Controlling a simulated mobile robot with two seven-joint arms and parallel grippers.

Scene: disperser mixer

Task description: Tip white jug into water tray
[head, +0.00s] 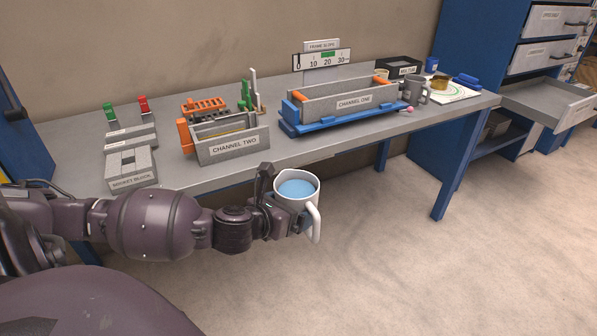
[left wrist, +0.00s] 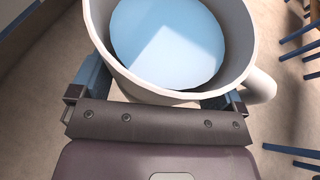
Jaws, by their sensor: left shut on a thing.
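The white jug (head: 297,192) holds blue water and is upright in my left gripper (head: 278,206), in front of the table's front edge and over the floor. In the left wrist view the jug (left wrist: 240,40) fills the top, with its handle at the right, and the left gripper (left wrist: 158,98) is closed around its body. No tray is labelled as the water tray. A grey trough labelled Channel One (head: 350,104) sits on a blue base (head: 300,130) on the table, behind and right of the jug. My right gripper is not in view.
A grey trough labelled Channel Two (head: 234,147) stands on the table (head: 290,156) behind the jug. Grey blocks (head: 130,165) are at the left. A grey jug (head: 416,91) stands right of Channel One. An open drawer (head: 550,104) juts out at the right. The floor in front is clear.

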